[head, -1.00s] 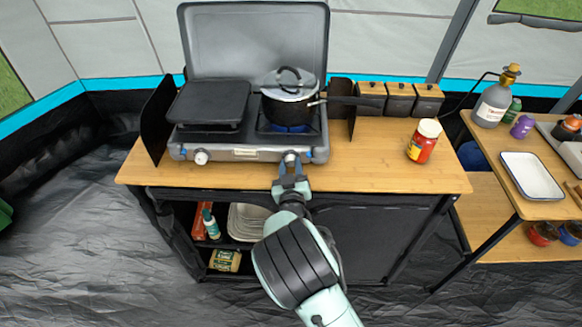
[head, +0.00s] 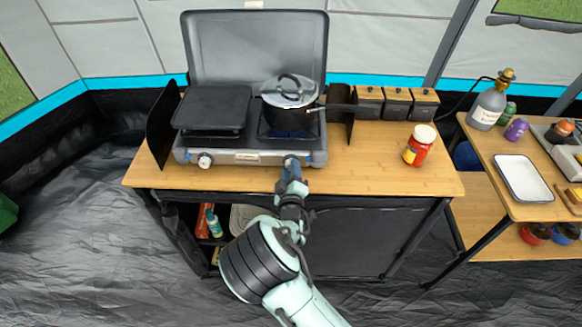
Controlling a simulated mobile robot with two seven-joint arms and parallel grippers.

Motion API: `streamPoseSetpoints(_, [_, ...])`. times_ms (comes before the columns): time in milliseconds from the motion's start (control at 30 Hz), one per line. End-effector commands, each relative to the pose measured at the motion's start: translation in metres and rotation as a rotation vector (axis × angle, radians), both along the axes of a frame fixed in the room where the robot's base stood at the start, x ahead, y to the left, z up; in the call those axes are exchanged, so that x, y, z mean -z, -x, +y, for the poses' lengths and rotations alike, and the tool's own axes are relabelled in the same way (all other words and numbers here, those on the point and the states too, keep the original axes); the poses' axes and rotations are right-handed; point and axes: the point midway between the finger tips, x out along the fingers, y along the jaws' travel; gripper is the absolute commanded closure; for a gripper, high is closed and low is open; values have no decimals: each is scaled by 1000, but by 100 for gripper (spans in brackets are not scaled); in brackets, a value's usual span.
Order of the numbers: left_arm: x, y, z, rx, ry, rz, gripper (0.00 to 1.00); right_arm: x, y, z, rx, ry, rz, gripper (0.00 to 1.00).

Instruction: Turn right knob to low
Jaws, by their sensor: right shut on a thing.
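The camping stove (head: 248,157) stands on the wooden counter with its lid up. Its left knob (head: 205,160) shows on the front panel. My right gripper (head: 290,162) is at the right knob, shut on it, and hides most of that knob. A blue flame glow (head: 290,134) shows at the right burner, under a black pot (head: 290,117) with a grey lid. The knob's exact angle cannot be seen. My left gripper is not in view.
A black griddle (head: 212,107) covers the left burner. The pot's handle points right. A red jar (head: 419,146) stands on the counter (head: 370,175) to the right, near several lidded canisters (head: 397,103). A side table (head: 480,165) holds a white tray (head: 522,178) and a gas bottle (head: 490,103).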

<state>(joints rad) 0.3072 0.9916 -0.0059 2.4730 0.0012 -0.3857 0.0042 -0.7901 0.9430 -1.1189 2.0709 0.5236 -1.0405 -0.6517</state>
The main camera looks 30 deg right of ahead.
Motion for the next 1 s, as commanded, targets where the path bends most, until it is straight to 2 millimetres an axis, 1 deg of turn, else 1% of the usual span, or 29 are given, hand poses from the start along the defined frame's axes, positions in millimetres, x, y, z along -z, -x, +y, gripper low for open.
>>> streamPoseSetpoints(33, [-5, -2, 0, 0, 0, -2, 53, -2, -1, 1, -1, 42, 25, 95])
streamPoseSetpoints(100, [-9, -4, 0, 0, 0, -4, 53, -2, -1, 1, -2, 98, 60, 95])
streamPoseSetpoints(500, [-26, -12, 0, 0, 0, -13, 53, -2, -1, 1, -2, 402, 246, 95])
streamPoseSetpoints(800, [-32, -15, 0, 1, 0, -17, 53, -1, -1, 1, -1, 552, 338, 95])
streamPoseSetpoints(1000, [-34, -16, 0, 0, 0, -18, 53, 0, 0, 1, -1, 600, 369, 95])
